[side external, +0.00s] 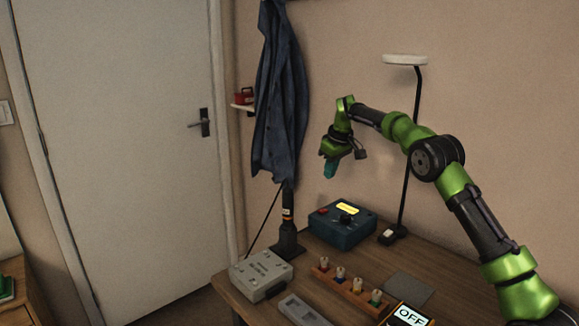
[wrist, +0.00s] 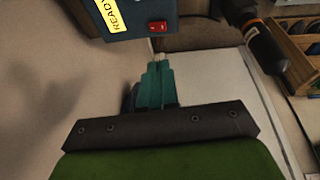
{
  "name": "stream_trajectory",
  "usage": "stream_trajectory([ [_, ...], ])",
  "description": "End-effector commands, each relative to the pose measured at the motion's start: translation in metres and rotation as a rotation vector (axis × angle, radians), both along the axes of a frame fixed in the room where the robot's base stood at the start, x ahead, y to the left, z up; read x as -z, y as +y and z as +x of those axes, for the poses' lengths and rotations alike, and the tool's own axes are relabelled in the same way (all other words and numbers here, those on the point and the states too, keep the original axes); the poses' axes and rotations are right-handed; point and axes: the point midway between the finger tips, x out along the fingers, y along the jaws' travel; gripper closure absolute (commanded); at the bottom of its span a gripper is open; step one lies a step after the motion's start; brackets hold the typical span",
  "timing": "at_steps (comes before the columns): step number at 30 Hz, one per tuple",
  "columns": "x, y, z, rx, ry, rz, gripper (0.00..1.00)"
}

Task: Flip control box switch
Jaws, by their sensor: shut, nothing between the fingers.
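The control box (side external: 342,228) is a dark blue box on the table, with a yellow label, a black knob (side external: 346,218) and a small red switch (side external: 322,210) on its face. In the wrist view, part of the box (wrist: 140,20) shows at the top, with the yellow "READY" label (wrist: 111,14) and the red rocker switch (wrist: 157,27). My gripper (side external: 329,175) is in the air above the box, apart from it. Its teal fingers (wrist: 158,62) are shut and empty, and point toward the switch in the wrist view. The switch's position is too small to tell.
A grey box (side external: 262,272) with small controls stands at the table's left. A wooden rack with several pegs (side external: 345,287) lies in front, beside an "OFF" display (side external: 410,315). A black post (side external: 287,220) and a lamp (side external: 403,150) stand near the control box. A blue coat (side external: 278,100) hangs behind.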

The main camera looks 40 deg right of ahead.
Motion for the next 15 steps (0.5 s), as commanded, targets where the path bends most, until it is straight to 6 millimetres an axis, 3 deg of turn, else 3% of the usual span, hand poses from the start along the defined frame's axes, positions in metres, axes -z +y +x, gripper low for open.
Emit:
stream_trajectory([
  [5,-0.0084,0.0017,-0.0025,0.0,0.0,0.001,1.0],
  [15,-0.0043,-0.0046,-0.0036,0.011,0.004,0.003,1.0],
])
